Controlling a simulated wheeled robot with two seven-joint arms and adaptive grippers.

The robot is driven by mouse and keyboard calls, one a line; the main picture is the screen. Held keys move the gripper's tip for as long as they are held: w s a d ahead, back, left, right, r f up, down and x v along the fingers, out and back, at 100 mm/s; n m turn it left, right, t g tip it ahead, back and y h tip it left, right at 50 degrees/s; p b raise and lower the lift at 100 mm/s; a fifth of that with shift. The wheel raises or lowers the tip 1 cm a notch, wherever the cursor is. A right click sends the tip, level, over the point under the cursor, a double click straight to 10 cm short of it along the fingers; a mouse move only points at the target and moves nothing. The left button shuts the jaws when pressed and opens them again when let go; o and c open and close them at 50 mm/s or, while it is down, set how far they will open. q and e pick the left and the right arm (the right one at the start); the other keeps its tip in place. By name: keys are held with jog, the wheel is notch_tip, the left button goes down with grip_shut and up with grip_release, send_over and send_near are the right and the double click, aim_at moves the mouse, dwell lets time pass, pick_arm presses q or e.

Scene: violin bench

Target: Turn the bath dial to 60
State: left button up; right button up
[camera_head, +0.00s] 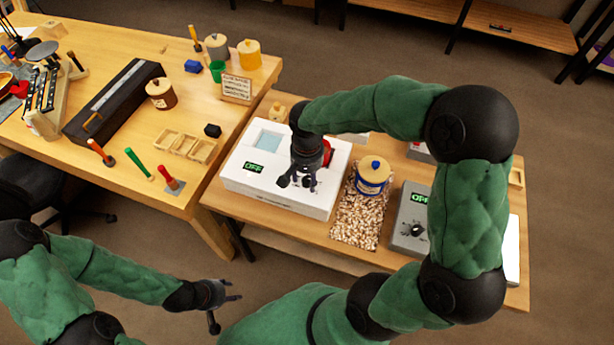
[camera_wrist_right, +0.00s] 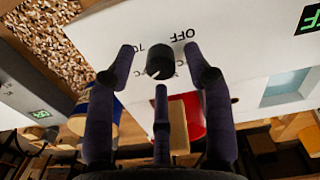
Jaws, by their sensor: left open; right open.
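The bath is a white box (camera_head: 240,178) with a pale blue window (camera_head: 268,140) and a green display reading OFF (camera_head: 254,167). Its black dial (camera_wrist_right: 160,60) shows in the right wrist view, with OFF and 70 printed near it; other marks are partly hidden. My right gripper (camera_head: 299,182) is open over the front of the bath. In the wrist view its fingers (camera_wrist_right: 159,68) are spread around the dial; I cannot tell whether they touch it. My left gripper (camera_head: 226,302) is open and empty, low in front of the benches.
A grey unit (camera_head: 408,240) with its own knob and OFF display stands right of the bath. Between them are a bed of pale pellets (camera_head: 356,222) and a blue jar (camera_head: 373,172). The left bench (camera_head: 110,205) holds tools and a black case (camera_head: 112,100).

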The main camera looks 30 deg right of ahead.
aim_at(307, 180)
notch_tip(307, 180, up, 12)
jog(key=shift+f, duration=0.25)
jog(key=shift+f, duration=0.1)
dwell(0.5)
